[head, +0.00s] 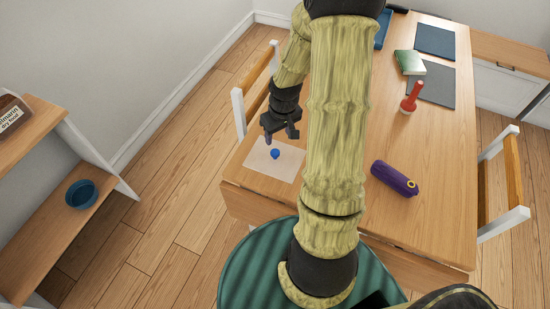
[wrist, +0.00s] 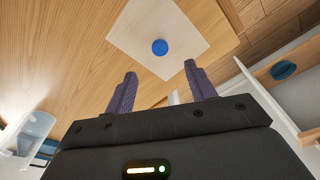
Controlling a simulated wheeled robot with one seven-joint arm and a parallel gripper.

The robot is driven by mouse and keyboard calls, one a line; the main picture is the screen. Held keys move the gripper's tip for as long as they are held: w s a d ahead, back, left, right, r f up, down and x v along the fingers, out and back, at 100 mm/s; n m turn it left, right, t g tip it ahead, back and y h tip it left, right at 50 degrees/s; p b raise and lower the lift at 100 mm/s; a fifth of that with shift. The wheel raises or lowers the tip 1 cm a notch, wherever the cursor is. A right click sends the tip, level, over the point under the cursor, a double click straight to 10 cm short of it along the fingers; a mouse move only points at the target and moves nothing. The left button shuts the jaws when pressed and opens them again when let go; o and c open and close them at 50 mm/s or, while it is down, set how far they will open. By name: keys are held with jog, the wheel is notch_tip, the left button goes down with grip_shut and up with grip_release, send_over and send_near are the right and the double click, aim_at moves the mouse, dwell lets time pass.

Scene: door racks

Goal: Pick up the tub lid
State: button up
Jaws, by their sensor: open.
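A small round blue disc, seemingly the tub lid (head: 275,154), lies on a pale square sheet (head: 262,165) at the table's near left corner. In the wrist view the blue lid (wrist: 160,47) lies on the sheet (wrist: 190,25), ahead of and between the fingers. My gripper (head: 281,138) is just above and beyond the lid in the head view, apart from it. In the wrist view my gripper (wrist: 160,70) has its two purple-grey fingers spread with nothing between them.
A purple bottle (head: 395,178), a red-handled object (head: 411,98) and a green item (head: 409,62) stand or lie farther right on the table (head: 425,215). A blue dish (head: 81,194) is on the left shelf. Chairs (head: 240,108) flank the table. Tabletop around the sheet is clear.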

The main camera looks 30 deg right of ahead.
aim_at(275, 152)
jog(key=f, duration=0.5)
jog(key=w+f, duration=0.1)
jog(key=f, duration=0.1)
jog(key=shift+f, duration=0.4)
jog(key=shift+w+f, duration=0.2)
jog(key=shift+f, duration=0.65)
jog(key=shift+w+f, duration=0.25)
jog(key=shift+f, duration=0.55)
jog(key=shift+w+f, duration=0.2)
jog(key=shift+f, duration=0.65)
jog(key=c, duration=1)
jog(key=shift+r, duration=0.1)
jog(key=shift+c, duration=0.2)
notch_tip(275, 152, up, 10)
jog(key=shift+f, duration=0.1)
